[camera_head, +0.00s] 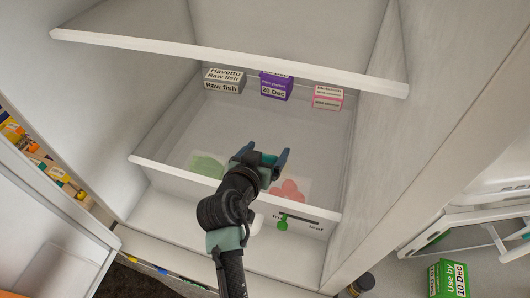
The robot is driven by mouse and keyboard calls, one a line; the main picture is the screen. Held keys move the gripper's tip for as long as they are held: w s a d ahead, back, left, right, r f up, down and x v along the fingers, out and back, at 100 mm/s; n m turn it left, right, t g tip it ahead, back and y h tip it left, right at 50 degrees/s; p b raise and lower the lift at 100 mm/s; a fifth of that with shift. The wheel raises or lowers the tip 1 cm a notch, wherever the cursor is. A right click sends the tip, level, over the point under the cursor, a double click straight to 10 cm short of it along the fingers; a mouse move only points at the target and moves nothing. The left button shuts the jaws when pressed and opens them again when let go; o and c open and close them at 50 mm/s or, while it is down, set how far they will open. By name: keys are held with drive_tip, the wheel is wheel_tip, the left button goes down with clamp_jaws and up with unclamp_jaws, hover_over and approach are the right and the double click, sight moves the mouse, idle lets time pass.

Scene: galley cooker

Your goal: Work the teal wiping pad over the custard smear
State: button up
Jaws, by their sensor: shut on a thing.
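My gripper (262,156) is at the front of the open fridge compartment, over the lower shelf's front edge. Its two bluish fingers point into the compartment. It is shut on a dark teal thing (268,160), which I take to be the teal wiping pad; the gripper hides most of it and its outline is unclear. I cannot make out a yellow custard smear; my gripper and arm cover part of the shelf.
Cartons stand at the back of the shelf: raw fish (224,82), purple (276,87) and pink (328,97). An upper shelf edge (230,62) crosses above. Green (207,165) and red (288,191) patches flank my gripper. A green carton (448,278) stands outside, lower right.

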drive_tip(key=shift+s+a+f, duration=0.15)
drive_tip(key=shift+s+f, duration=0.05)
drive_tip(key=shift+s, duration=0.35)
drive_tip(key=shift+w+d, duration=0.3)
drive_tip(key=shift+d, duration=0.55)
drive_tip(key=shift+w+d, duration=0.35)
drive_tip(key=shift+d, duration=0.45)
drive_tip(key=shift+w+d, duration=0.3)
drive_tip(key=shift+d, duration=0.55)
